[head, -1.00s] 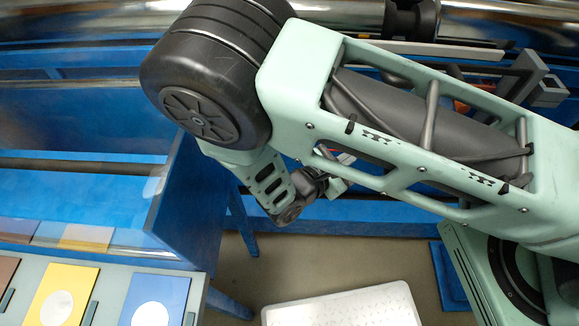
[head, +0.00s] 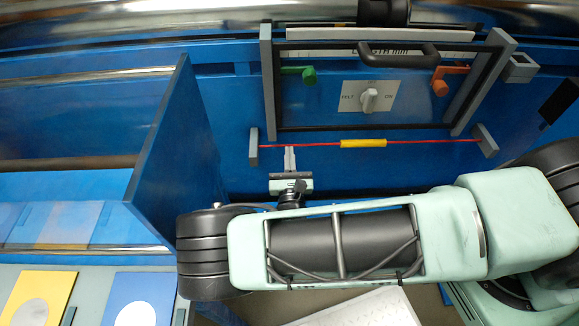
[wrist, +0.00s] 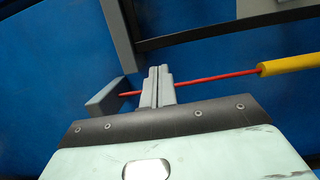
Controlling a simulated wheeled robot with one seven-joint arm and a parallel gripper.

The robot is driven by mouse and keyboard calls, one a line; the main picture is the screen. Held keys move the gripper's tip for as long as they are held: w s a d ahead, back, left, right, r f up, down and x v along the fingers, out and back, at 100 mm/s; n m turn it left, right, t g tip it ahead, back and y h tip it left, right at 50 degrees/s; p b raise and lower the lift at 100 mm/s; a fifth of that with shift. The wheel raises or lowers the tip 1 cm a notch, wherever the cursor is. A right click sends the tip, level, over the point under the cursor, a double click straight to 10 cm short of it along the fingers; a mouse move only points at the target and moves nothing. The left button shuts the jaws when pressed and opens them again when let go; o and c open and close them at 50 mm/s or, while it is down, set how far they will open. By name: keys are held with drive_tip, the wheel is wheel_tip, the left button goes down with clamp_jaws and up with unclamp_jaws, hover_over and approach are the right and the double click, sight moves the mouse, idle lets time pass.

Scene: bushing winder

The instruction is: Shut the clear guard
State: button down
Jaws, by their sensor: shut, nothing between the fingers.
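The clear guard is a see-through pane in a dark frame (head: 362,128) with a black handle (head: 398,48) along its upper part, between two grey side posts. A green lever (head: 309,76), a white switch plate (head: 362,97) with a knob and an orange lever (head: 440,86) show through or behind it. I cannot tell how far the guard stands off the panel. My gripper (head: 290,158) is shut and empty, below the guard's lower left corner and apart from the handle. In the wrist view its fingertips (wrist: 158,78) overlap the red cord near its left end.
A red cord with a yellow sleeve (head: 363,143) runs between two grey blocks below the guard. A blue upright panel (head: 165,165) stands left of my gripper. A shiny roller (head: 200,18) crosses the top. A grey box (head: 520,68) sits right of the guard.

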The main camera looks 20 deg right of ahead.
drive_tip(key=shift+x, duration=2.1)
